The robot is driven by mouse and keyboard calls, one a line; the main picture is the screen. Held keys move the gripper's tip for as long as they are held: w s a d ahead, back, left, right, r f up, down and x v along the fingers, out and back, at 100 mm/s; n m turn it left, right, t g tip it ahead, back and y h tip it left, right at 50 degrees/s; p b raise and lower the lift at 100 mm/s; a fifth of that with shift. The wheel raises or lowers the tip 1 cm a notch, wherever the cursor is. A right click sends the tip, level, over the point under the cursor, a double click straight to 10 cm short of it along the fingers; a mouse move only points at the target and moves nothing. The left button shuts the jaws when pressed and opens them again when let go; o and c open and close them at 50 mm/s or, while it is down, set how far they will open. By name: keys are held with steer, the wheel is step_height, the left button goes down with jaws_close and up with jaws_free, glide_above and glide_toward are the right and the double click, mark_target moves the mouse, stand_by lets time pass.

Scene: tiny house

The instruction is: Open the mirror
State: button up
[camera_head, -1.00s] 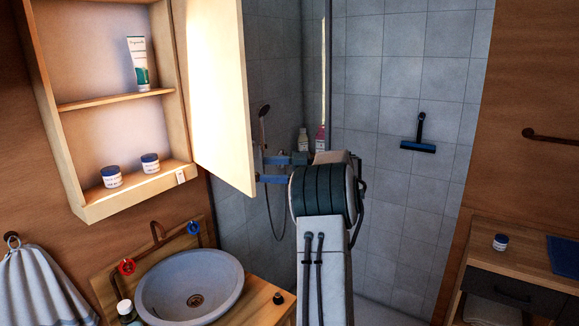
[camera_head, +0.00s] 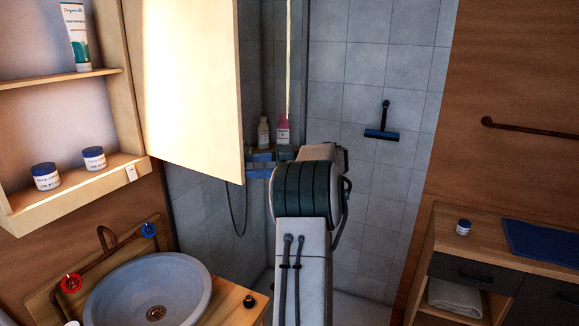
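The mirror door (camera_head: 192,85) of the wall cabinet (camera_head: 70,204) stands swung wide open. Its pale inner side faces me, and the mirror face is hidden. My gripper (camera_head: 255,166) is just right of the door's lower free edge, with its blue fingers pointing left. The fingers are spread apart with a gap between them, and nothing shows held. The fingertips lie close to the door edge; I cannot tell whether they touch it.
The open cabinet holds a tube (camera_head: 77,37) and two jars (camera_head: 46,176). Below is a round sink (camera_head: 148,290). A tiled shower with bottles (camera_head: 283,129) lies behind my arm. A wooden counter (camera_head: 470,217) stands at the right.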

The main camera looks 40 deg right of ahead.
steer(key=s+d+r+b, duration=0.1)
steer(key=s+d, duration=0.6)
steer(key=s, duration=0.1)
steer(key=shift+s+r, duration=0.4)
steer(key=shift+d, duration=0.15)
